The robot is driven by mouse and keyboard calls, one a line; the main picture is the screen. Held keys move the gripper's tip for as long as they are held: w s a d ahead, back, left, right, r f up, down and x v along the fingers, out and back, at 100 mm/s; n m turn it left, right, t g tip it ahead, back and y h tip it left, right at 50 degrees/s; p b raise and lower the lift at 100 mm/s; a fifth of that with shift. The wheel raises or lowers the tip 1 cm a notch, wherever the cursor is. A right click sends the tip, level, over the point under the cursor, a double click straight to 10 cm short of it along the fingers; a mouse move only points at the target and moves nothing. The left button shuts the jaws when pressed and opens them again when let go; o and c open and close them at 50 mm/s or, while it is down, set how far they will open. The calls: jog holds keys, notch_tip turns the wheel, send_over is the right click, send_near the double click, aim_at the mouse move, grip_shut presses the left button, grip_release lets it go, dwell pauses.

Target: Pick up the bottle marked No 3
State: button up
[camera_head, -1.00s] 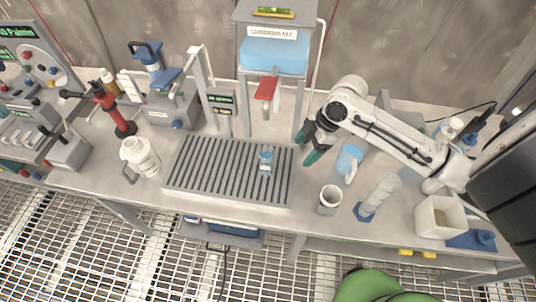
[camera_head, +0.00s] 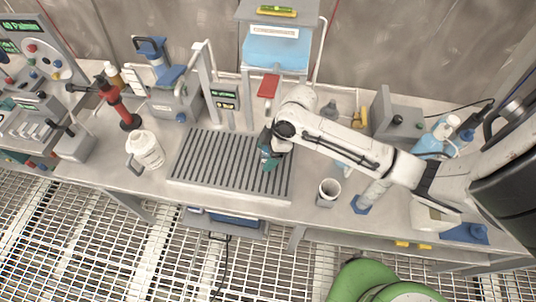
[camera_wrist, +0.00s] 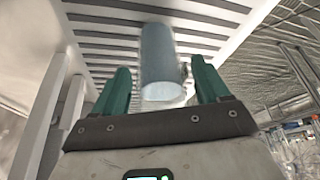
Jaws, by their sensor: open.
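I cannot read a No 3 mark on any bottle. My gripper (camera_head: 269,160) is low over the right part of the slotted grey tray (camera_head: 218,193), where a small clear vessel with blue in it stood earlier. The gripper now mostly hides that spot. In the wrist view, my gripper (camera_wrist: 162,72) has its two green fingers apart. A pale translucent cylinder (camera_wrist: 161,62) stands between them against the slats. It is blurred, and no label shows. I cannot tell whether the fingers touch it.
A dispenser with a blue tank (camera_head: 274,53) rises behind the tray. A blue bottle (camera_head: 437,135) is at the far right. My arm crosses the right half of the bench.

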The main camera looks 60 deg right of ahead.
jog(key=shift+w+a+f, duration=0.1)
jog(key=shift+a+f, duration=0.05)
jog(key=shift+f, duration=0.3)
jog(key=c, duration=1.2)
jog(key=shift+o, duration=0.2)
jog(key=shift+r, duration=0.15)
